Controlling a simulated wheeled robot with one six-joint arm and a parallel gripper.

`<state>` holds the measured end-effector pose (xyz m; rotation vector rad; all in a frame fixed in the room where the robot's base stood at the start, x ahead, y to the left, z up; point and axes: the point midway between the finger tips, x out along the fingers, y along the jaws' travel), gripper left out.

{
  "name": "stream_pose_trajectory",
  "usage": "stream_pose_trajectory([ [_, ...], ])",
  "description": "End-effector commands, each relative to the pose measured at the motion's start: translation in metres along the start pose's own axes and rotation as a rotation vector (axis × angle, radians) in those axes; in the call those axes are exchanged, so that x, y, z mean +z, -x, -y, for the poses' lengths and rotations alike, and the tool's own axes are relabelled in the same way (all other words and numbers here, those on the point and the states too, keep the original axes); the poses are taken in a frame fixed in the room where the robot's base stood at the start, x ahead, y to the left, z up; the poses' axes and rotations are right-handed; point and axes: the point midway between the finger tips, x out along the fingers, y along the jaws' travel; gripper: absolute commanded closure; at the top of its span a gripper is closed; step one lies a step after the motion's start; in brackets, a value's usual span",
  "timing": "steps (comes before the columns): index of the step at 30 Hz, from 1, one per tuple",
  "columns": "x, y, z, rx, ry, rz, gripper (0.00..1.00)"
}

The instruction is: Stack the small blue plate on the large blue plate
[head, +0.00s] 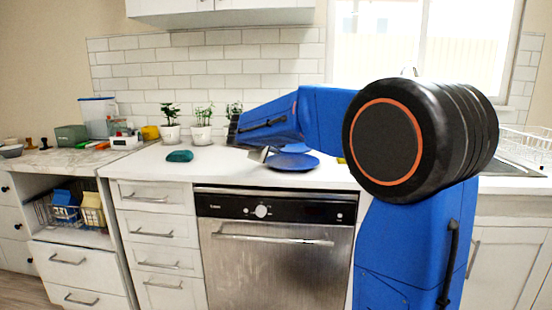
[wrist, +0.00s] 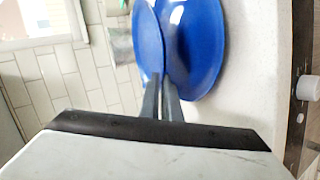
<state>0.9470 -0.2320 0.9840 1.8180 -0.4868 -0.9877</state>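The large blue plate (head: 292,163) lies flat on the white counter near its front edge; in the wrist view it is the wide blue disc (wrist: 197,45). The small blue plate (head: 296,148) shows just above and behind it, partly hidden by my arm. In the wrist view the small plate (wrist: 147,38) looks narrow and tilted, overlapping the large plate's left edge. My gripper (wrist: 162,80) has its fingers close together at the small plate's rim and appears shut on it. In the head view my gripper (head: 263,154) is at the left of the plates.
A teal object (head: 180,156) lies on the counter to the left. Potted plants (head: 201,125) stand along the tiled back wall. The dishwasher (head: 275,245) is below the plates. The counter between the teal object and the plates is clear.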

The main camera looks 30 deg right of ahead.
Motion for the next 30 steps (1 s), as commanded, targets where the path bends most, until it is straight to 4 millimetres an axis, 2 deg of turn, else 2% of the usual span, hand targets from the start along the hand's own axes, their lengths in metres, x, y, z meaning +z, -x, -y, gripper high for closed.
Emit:
stream_pose_trajectory([
  [7,0.006,-0.012,0.026,0.0,0.002,0.001,1.0],
  [20,0.007,-0.014,0.03,0.0,0.001,0.0,1.0],
  [21,0.007,-0.014,0.03,0.0,0.0,0.001,0.9],
  [30,0.007,-0.014,0.03,0.0,0.0,0.0,0.89],
])
